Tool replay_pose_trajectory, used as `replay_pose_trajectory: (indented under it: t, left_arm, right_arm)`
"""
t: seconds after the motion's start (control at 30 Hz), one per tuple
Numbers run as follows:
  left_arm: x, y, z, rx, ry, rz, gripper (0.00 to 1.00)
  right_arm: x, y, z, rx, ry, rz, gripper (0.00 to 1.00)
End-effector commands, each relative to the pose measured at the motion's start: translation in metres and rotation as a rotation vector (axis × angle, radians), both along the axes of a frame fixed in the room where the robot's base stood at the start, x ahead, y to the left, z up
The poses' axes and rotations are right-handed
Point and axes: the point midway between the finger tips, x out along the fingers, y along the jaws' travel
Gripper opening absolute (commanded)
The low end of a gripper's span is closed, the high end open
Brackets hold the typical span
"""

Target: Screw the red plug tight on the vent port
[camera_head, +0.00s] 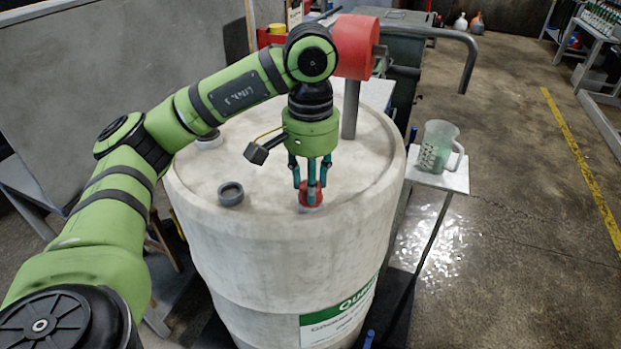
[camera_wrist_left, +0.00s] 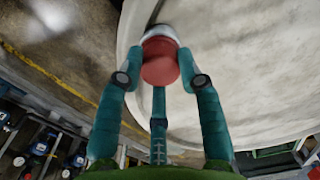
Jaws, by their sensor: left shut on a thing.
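A red plug (camera_head: 309,194) sits at the vent port (camera_head: 310,207) near the front edge of the white drum's top (camera_head: 265,165). My left gripper (camera_head: 311,188) points straight down over it, with its teal fingers shut around the plug. In the left wrist view, the red plug (camera_wrist_left: 160,60) lies between the fingertips of my left gripper (camera_wrist_left: 160,75), and the pale port rim (camera_wrist_left: 160,32) shows just beyond it. How far the plug is threaded in cannot be told. My right gripper is not in view.
A red pump head (camera_head: 356,47) on a grey post rises behind my gripper.

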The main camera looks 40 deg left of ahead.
Motion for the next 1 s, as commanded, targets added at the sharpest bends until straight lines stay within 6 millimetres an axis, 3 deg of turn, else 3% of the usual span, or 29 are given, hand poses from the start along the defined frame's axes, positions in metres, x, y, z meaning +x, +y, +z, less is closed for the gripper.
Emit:
replay_pose_trajectory:
  t: [0.3, 0.73, 1.0]
  left_arm:
    - [-0.0003, 0.0000, -0.0011, 0.000, 0.002, -0.373, 0.00]
    - [-0.0003, 0.0000, -0.0010, 0.000, 0.002, -0.459, 0.00]
    - [-0.0003, 0.0001, -0.0015, 0.000, 0.002, -0.795, 0.00]
  right_arm:
    - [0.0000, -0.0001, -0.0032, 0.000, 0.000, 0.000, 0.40]
    - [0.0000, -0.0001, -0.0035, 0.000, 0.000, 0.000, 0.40]
    - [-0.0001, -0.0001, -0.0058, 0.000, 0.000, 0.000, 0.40]
